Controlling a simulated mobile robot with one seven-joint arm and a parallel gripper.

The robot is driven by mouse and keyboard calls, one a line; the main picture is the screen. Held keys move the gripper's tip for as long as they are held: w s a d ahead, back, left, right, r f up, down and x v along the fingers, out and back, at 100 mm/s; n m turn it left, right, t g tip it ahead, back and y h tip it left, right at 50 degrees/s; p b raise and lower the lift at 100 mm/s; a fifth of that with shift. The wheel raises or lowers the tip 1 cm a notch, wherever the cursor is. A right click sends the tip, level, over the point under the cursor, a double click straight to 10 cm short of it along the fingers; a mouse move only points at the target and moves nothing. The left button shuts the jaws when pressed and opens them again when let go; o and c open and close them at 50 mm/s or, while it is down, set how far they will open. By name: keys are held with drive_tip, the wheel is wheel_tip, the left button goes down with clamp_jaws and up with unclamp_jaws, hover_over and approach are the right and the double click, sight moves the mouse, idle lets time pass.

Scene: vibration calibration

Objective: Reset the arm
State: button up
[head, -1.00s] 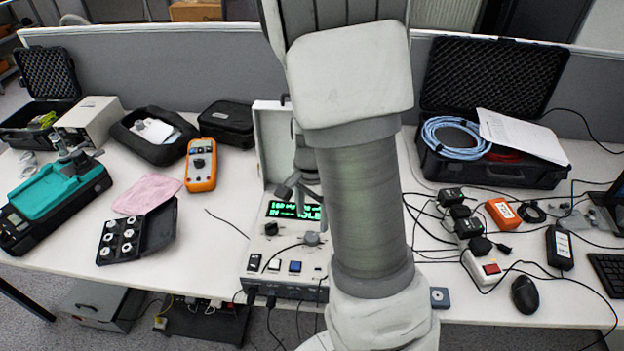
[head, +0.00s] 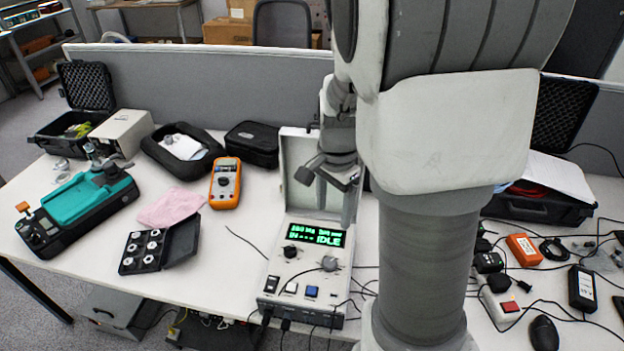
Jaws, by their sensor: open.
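My arm stands large in the right middle of the head view and hides part of the table behind it. My gripper (head: 327,180) is small and dark in front of the open lid of the vibration calibrator (head: 287,283). Its fingers are spread apart, with nothing seen between them. It is above the calibrator's front panel and looks apart from it. The panel has a lit green display (head: 316,235), a grey knob (head: 329,263), a black knob and several switches.
An orange multimeter (head: 226,183), a pink cloth (head: 171,207) and a black case of round weights (head: 144,249) lie left of the calibrator. A teal-and-black device (head: 84,208) is farther left. Cables, an orange box (head: 523,249) and a mouse (head: 544,333) are at right.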

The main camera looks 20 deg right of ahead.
drive_tip(key=s+a+r+n+t, duration=0.5)
drive_tip(key=s+a+r+n, duration=0.5)
drive_tip(key=s+r+n, duration=0.2)
wheel_tip(320, 180, up, 2)
drive_tip(key=shift+s+r+n+t, duration=0.1)
drive_tip(key=shift+s+n+t, duration=0.25)
drive_tip(key=shift+n, duration=0.85)
idle(1.1)
drive_tip(key=shift+a, duration=0.25)
drive_tip(key=shift+s, duration=0.1)
